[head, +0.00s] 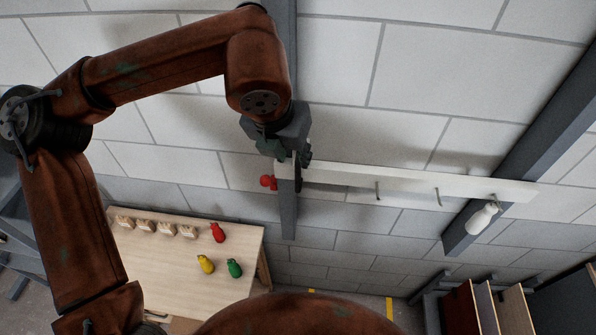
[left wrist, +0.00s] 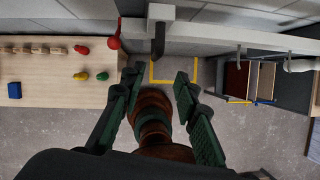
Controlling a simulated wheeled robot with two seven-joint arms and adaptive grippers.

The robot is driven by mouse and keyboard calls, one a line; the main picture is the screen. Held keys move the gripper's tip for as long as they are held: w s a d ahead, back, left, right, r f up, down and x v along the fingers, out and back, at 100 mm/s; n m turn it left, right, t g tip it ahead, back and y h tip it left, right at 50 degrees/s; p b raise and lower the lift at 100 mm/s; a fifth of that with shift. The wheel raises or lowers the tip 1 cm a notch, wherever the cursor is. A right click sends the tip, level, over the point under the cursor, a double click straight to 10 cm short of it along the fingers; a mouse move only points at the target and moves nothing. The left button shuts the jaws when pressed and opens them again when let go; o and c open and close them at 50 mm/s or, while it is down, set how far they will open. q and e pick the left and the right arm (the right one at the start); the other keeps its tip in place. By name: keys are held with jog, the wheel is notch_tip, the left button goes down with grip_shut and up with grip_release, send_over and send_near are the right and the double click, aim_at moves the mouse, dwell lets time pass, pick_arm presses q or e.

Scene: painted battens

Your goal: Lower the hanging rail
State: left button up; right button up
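The long white rail (head: 420,182) runs across two dark uprights in the head view, with small hooks along it. Its underside also shows at the top of the left wrist view (left wrist: 225,32). A red knob-like piece (head: 267,182) is at its left end. A white bottle-shaped piece (head: 482,218) is at its right end. My left gripper (head: 301,158) is close to the rail's left end. In the left wrist view its fingers (left wrist: 157,80) are apart with nothing held, just below a dark hook (left wrist: 158,40). Whether it touches the rail is unclear. My right gripper is not in view.
A wooden table (head: 165,275) at lower left carries red (head: 218,232), yellow (head: 205,264) and green (head: 234,268) pieces, several pale blocks and a blue block (left wrist: 14,90). The left upright (head: 288,210) stands beside my gripper. A rack with boards (head: 487,305) stands at lower right.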

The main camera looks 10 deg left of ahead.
aim_at(296, 170)
pick_arm(q)
jog(key=x, duration=1.2)
jog(key=shift+w+a, duration=0.1)
jog(key=shift+a, duration=0.25)
grip_shut()
